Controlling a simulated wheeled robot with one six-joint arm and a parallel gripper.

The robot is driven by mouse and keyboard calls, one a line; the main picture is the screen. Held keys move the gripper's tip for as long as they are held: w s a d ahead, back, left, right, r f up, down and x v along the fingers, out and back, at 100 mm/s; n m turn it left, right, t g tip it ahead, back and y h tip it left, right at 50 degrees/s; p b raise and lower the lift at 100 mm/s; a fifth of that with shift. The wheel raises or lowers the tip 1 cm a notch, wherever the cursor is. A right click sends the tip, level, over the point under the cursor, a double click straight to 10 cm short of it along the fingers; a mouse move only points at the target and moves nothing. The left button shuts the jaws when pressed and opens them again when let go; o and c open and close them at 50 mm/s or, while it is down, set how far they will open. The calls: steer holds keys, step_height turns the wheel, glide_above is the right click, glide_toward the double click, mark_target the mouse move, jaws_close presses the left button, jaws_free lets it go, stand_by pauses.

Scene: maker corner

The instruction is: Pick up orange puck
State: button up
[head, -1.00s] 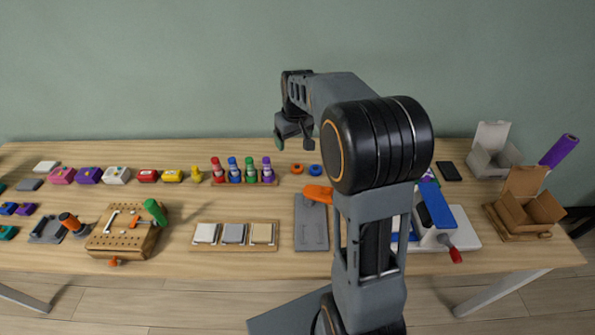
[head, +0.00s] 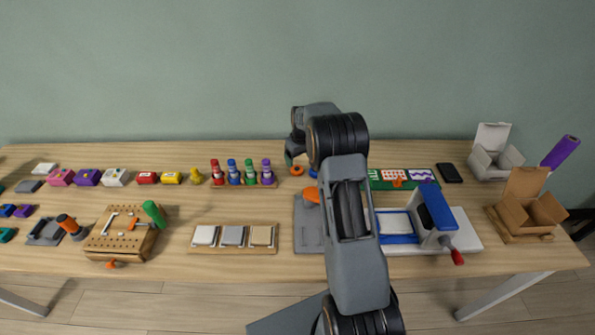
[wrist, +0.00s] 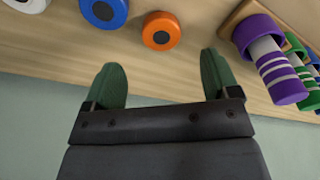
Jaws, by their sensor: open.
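The orange puck (head: 297,170) lies on the table near the back edge, right of the row of coloured bottles. It has a dark centre and also shows in the wrist view (wrist: 161,31), ahead of the fingertips and roughly between them. My gripper (wrist: 164,74) has two green fingers spread apart with nothing between them. In the head view my gripper (head: 298,156) is close to the puck, with the arm partly covering the area to its right.
A blue puck (wrist: 104,11) lies beside the orange one, partly hidden by my arm in the head view. A purple bottle (wrist: 271,65) stands in a wooden rack on the other side. A grey tray (head: 308,228) lies nearer the front edge.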

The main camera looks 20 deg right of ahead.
mark_target(297, 169)
steer(key=shift+w+a+f+p, duration=0.1)
steer(key=shift+w+f+p, duration=0.1)
steer(key=shift+f, duration=0.9)
steer(key=shift+w+a+f+p, duration=0.1)
steer(key=shift+w+f+p, duration=0.05)
steer(key=shift+f, duration=0.95)
steer(key=shift+w+f+p, duration=0.15)
steer(key=shift+w+f, duration=0.05)
steer(key=shift+f, duration=0.9)
steer(key=c, duration=1)
steer(key=shift+r, duration=0.1)
